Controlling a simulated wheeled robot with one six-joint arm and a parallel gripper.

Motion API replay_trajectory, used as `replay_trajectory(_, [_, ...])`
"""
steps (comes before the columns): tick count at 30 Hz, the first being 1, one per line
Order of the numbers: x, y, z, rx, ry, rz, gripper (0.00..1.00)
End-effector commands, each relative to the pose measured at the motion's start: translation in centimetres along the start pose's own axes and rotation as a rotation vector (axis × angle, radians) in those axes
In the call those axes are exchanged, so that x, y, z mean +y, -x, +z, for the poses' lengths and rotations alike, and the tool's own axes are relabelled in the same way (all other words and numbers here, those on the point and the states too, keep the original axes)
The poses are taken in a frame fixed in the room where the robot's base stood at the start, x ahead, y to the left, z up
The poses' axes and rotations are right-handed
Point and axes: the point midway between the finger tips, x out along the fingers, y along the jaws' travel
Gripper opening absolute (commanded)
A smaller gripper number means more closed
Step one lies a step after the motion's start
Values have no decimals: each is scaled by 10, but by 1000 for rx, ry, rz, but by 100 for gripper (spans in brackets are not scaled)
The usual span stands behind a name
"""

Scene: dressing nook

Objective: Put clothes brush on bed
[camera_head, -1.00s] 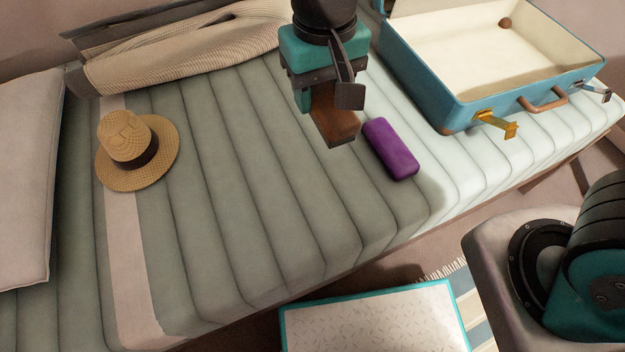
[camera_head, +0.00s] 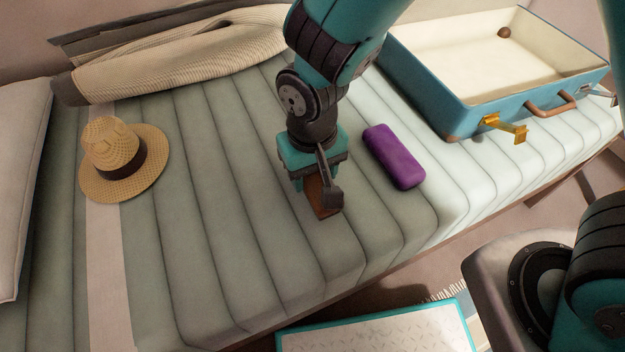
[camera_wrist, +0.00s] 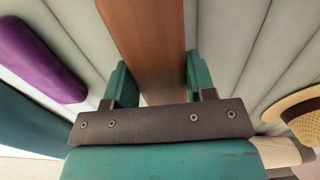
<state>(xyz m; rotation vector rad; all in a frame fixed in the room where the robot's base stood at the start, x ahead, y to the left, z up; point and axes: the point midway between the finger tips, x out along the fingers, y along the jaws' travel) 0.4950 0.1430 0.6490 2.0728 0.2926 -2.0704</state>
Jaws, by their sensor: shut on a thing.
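My gripper (camera_head: 322,190) is shut on the clothes brush (camera_head: 321,206), a brown wooden piece that shows below the jaws. In the wrist view the brush (camera_wrist: 148,40) runs between the two teal fingers (camera_wrist: 155,85) and off the top edge. The gripper points down over the middle of the bed (camera_head: 235,240), which has a grey-green channelled cover. The brush is at or just above the cover; I cannot tell whether it touches. Its upper part is hidden by the gripper.
A purple case (camera_head: 394,157) lies on the bed close to the right of my gripper. An open blue suitcase (camera_head: 470,122) stands at the back right. A straw hat (camera_head: 122,160) sits at left, a folded blanket (camera_head: 190,60) behind. The bed between hat and gripper is clear.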

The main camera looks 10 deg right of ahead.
Motion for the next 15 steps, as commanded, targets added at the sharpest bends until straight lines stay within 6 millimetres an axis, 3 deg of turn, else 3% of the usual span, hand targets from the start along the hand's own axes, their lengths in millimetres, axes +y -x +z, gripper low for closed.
replay_trajectory(1, [0,-12,1,-3,0,2,27])
replay_trajectory(5, [0,-30,0,-2,0,1,27])
replay_trajectory(15, [0,-33,0,-1,0,1,27])
